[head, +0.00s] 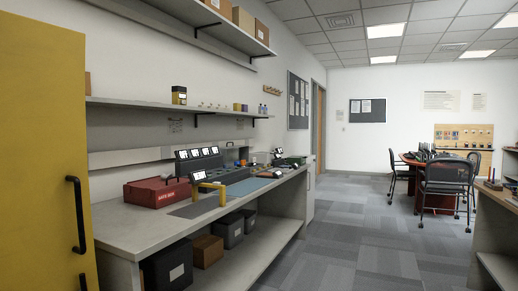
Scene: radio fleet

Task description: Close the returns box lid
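I cannot tell for sure which thing is the returns box. A red box (152,194) with small white lettering stands on the left part of the workbench (128,229), and its top looks shut. On the bench's lower shelf are a black box (166,269) with a white label, a brown box (207,251) and a dark grey box (230,231). No raised lid shows clearly on any of them. Neither of my grippers is in view.
A yellow cabinet (40,150) with black handles fills the left edge. Devices, a grey mat and a yellow stand (211,194) are on the bench. Carpet floor (340,240) is clear to its right. A round table (420,160) with chairs (447,178) stands farther back.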

